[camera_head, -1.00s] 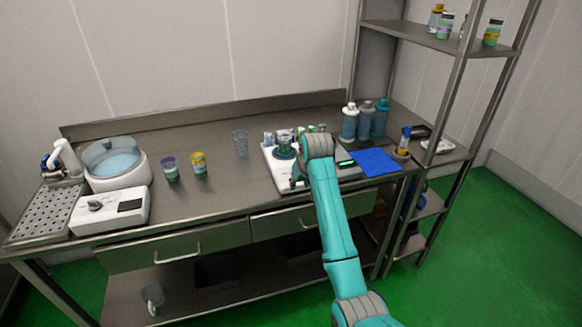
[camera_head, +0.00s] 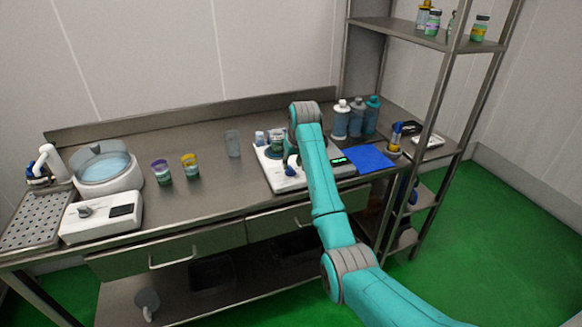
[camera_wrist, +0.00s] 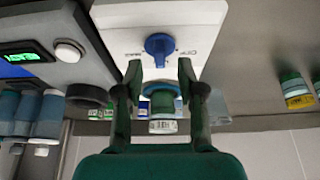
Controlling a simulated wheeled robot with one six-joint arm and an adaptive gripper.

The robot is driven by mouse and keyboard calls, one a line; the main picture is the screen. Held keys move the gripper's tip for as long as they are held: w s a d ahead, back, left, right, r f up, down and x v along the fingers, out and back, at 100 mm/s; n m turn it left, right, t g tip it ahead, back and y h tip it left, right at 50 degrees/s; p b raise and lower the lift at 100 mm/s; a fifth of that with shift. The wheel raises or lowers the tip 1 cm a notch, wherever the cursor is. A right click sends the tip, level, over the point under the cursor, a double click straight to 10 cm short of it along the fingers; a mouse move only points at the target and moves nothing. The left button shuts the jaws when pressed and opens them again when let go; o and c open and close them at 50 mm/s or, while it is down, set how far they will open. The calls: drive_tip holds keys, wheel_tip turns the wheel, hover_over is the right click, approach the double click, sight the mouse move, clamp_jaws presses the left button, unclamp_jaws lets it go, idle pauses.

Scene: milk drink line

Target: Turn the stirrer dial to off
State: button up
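The blue stirrer dial (camera_wrist: 160,46) sits on the white stirrer face (camera_wrist: 115,15) in the wrist view. Its narrow tab points toward the bottom of the picture, with OFF lettering to the right and other lettering to the left. My gripper (camera_wrist: 160,72) is open, its dark green fingers spread on either side of the dial's line. The dial appears just beyond the fingertips; I cannot tell whether they touch it. In the head view the white stirrer (camera_head: 284,183) stands on the bench, with a greenish vessel (camera_head: 277,142) at its back. My arm hides most of the gripper there.
A device with a lit green display (camera_wrist: 22,56) and a blue mat (camera_head: 370,159) lie right of the stirrer in the head view. Several bottles (camera_head: 341,121) stand behind them. A clear cup (camera_head: 233,144) stands to the left, with open bench beyond. A shelf rack post (camera_head: 435,110) rises at right.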

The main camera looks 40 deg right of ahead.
sight(291, 168)
drive_tip(key=shift+x, duration=1.55)
clamp_jaws()
drive_tip(key=shift+n, duration=0.3)
drive_tip(key=n+y, duration=0.1)
drive_tip(key=n, duration=0.1)
drive_tip(key=n+y, duration=0.1)
drive_tip(key=n, duration=0.2)
drive_tip(key=shift+d+n, duration=0.25)
drive_tip(key=shift+n, duration=0.05)
drive_tip(key=n+y, duration=0.1)
drive_tip(key=n, duration=0.1)
drive_tip(key=n+g+y, duration=0.1)
drive_tip(key=n, duration=0.2)
drive_tip(key=shift+d+n, duration=0.1)
drive_tip(key=shift+n, duration=0.2)
